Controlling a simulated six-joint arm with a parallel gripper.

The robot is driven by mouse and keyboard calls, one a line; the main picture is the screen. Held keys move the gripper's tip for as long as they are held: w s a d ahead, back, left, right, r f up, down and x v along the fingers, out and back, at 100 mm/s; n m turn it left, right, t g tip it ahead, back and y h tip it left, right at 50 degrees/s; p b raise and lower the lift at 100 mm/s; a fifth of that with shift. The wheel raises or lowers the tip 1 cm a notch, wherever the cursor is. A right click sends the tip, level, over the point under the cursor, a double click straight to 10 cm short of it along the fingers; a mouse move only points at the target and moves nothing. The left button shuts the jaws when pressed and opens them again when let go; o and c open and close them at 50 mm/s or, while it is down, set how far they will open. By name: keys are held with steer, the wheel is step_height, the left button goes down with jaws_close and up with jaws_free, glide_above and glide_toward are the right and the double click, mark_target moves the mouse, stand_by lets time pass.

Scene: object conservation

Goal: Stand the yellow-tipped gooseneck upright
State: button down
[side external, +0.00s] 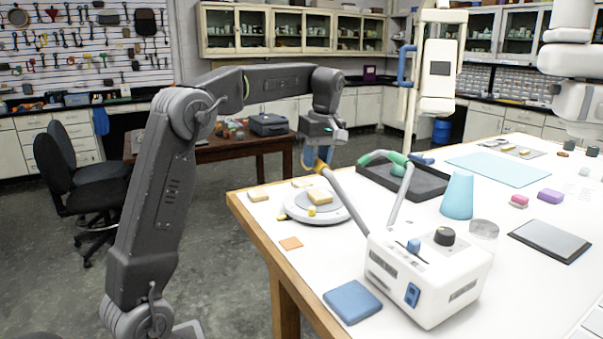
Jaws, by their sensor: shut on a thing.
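The white lamp box (428,275) with a dark knob stands on the table. The yellow-tipped gooseneck (346,203) rises from its left side and leans up to the left, tilted, over a round grey plate (298,209). Its yellow part (322,168) is at the upper end, at my gripper. My gripper (318,158) points down above the table's left edge and is shut on that upper end. The fingertips are small and partly hidden. A second, green-tipped gooseneck (402,190) rises from the box and bends left at its top.
Small tan blocks (320,197) and a small yellow piece (312,211) lie on or by the round plate. A dark tray (430,185), a teal cone (457,195) and a blue pad (352,302) are nearby. The table's left edge lies below my gripper.

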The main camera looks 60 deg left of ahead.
steer(key=shift+w+d+r, duration=0.1)
steer(key=shift+w+r, duration=0.1)
steer(key=shift+w, duration=0.8)
steer(key=shift+w+d+r, duration=0.1)
steer(key=shift+w+r, duration=0.05)
steer(key=shift+w, duration=0.85)
steer(key=c, duration=0.8)
jaws_free()
steer(key=shift+w, duration=0.1)
steer(key=shift+r, duration=0.1)
steer(key=s+a+r, duration=0.2)
steer(key=s+r, duration=0.1)
steer(key=s+a+r, duration=0.3)
steer(key=r, duration=0.1)
steer(key=s+a+r, duration=0.2)
steer(key=s+r, duration=0.1)
steer(key=r, duration=0.1)
steer(key=shift+a, duration=0.25)
